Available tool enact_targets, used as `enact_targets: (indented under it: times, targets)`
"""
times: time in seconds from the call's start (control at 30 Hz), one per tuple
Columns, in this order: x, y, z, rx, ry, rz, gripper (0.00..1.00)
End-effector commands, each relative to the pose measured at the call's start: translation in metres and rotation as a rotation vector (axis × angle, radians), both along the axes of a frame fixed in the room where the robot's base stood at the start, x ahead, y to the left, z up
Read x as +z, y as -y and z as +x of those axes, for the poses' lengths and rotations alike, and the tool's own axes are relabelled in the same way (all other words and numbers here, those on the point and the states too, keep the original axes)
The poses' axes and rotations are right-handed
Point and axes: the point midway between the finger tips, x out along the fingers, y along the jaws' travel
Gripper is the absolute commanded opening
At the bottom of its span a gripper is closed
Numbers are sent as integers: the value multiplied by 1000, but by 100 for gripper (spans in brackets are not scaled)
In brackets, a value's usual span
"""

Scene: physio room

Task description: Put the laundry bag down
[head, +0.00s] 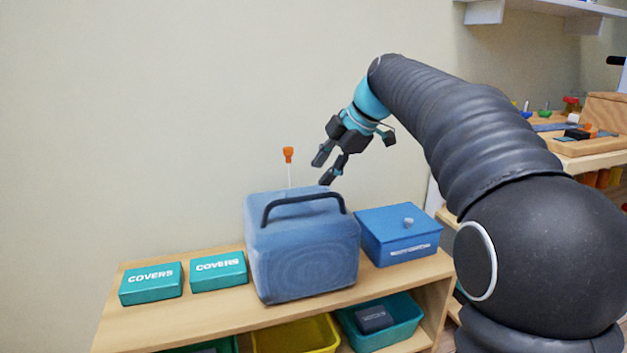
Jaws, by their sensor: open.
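A blue fabric bag with a black arched handle, which looks like the laundry bag (305,262), stands upright on the wooden shelf unit (125,332) in the head view. My gripper (323,169) is above the bag, towards its back right. Its fingers are apart and hold nothing. The fingertips look clear of the handle (300,198), though the exact gap in depth cannot be told.
Two teal boxes marked COVERS (151,283) (218,270) lie left of the bag. A blue lidded box (398,235) stands close on its right. A thin rod with an orange top (288,155) rises behind it. Bins (297,338) fill the lower shelf.

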Motion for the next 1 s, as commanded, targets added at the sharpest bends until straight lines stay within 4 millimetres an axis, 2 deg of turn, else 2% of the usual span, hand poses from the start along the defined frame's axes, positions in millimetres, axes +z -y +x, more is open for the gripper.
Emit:
enact_targets:
  times: [0.1, 0.23, 0.53, 0.63, 0.77, 1.0]
  targets:
    - [17, 9, -5, -2, 1, 0, 41]
    - [27, 15, -9, -1, 2, 0, 41]
    - [32, 18, -12, -3, 0, 0, 41]
    - [31, 19, -20, -45, -18, 3, 41]
    - [24, 26, -50, -217, -83, 16, 41]
    - [-13, 50, -137, -725, -227, 75, 41]
